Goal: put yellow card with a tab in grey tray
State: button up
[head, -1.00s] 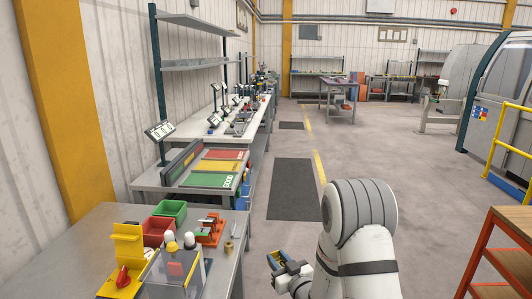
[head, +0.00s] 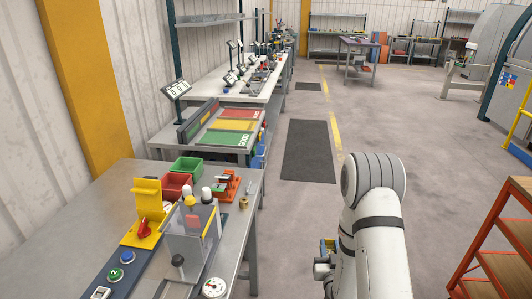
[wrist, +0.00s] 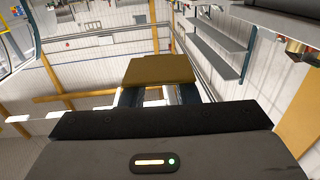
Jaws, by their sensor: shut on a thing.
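My gripper (head: 328,246) is low in the head view, right of the front bench and partly hidden by my own arm. In the wrist view its two fingers (wrist: 158,94) are shut on a flat ochre-yellow piece, the yellow card (wrist: 160,68). The card sticks out beyond the fingertips, clear of any surface. Only a small bit of yellow shows at the gripper in the head view. I cannot pick out a grey tray in either view.
The front bench (head: 225,252) carries a green bin (head: 187,166), a red bin (head: 174,185), a yellow bracket (head: 147,205), a clear guard and buttons. Beyond it lie coloured mats (head: 226,139). An orange-framed shelf (head: 497,245) stands right. The floor around the dark mat (head: 307,150) is open.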

jog(key=w+a+r+n+y, duration=0.3)
jog(key=a+r+y, duration=0.2)
jog(key=a, duration=0.2)
notch_tip(320, 180, up, 16)
jog(key=r+n+g+y+b, duration=0.1)
jog(key=n+g+y, duration=1.25)
jog(key=g, duration=0.35)
send_over(215, 251)
jog(key=d, duration=0.4)
jog(key=shift+s+a+f+n+h, duration=0.15)
jog(key=shift+s+f+n+h, duration=0.1)
jog(key=shift+s+n, duration=0.1)
notch_tip(215, 251, down, 18)
jog(key=shift+r+b, duration=0.15)
jog(key=shift+b, duration=0.25)
